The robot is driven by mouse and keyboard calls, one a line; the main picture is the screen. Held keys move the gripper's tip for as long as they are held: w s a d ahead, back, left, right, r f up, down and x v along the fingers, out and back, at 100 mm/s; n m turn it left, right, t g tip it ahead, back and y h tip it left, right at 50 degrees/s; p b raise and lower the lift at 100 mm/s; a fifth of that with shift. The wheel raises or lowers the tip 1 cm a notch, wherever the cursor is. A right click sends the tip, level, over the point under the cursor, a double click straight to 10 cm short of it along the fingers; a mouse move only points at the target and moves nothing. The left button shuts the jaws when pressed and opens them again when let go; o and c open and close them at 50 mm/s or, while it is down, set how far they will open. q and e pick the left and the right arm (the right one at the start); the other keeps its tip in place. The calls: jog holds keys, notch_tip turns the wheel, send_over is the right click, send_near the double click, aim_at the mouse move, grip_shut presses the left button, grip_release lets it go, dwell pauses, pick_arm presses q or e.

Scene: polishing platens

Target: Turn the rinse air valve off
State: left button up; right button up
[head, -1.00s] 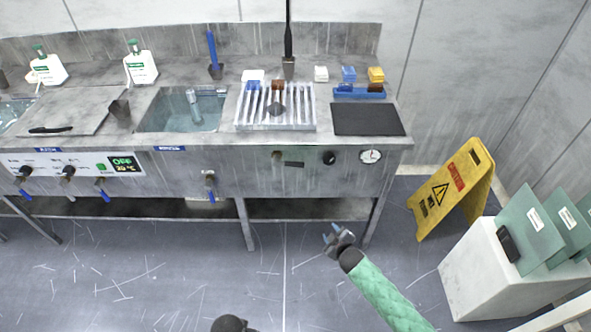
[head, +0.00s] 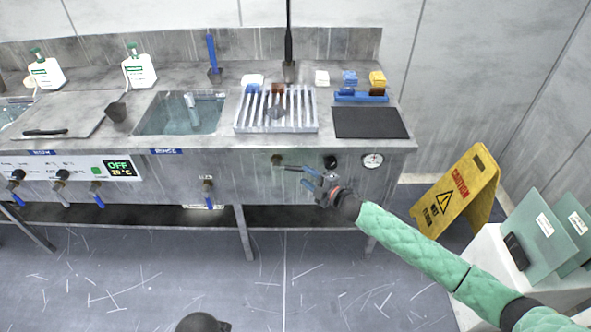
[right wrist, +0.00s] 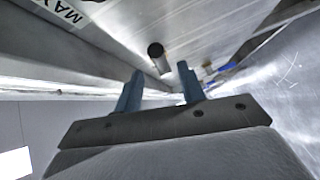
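The station's front panel (head: 240,178) carries a small brass-coloured valve fitting (head: 277,160), with a dark bar or label beside it that I cannot make out. A black round knob (head: 330,161) is to its right. A black round-ended part also shows close ahead of the fingers in the right wrist view (right wrist: 155,50). My right gripper (head: 309,177) is in front of the panel between fitting and knob. Its blue fingers are apart and empty (right wrist: 160,88); I cannot tell whether they touch anything. My left gripper is out of view.
A pressure gauge (head: 372,160) is right of the knob. A blue-handled tap (head: 207,190) is under the rinse sink (head: 180,115). A slatted rack (head: 275,127) and black mat (head: 368,122) lie above. A yellow caution sign (head: 458,190) stands right.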

aim_at(298, 170)
jog(key=p+x, duration=0.1)
jog(key=x, duration=0.4)
jog(key=shift+r, duration=0.1)
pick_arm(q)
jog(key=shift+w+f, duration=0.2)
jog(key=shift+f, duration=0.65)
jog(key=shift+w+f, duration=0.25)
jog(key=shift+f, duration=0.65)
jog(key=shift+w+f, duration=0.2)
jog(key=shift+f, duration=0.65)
pick_arm(e)
jog(key=shift+w+a, duration=0.45)
jog(key=shift+w, duration=0.05)
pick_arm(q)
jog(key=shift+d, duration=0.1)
pick_arm(e)
grip_shut()
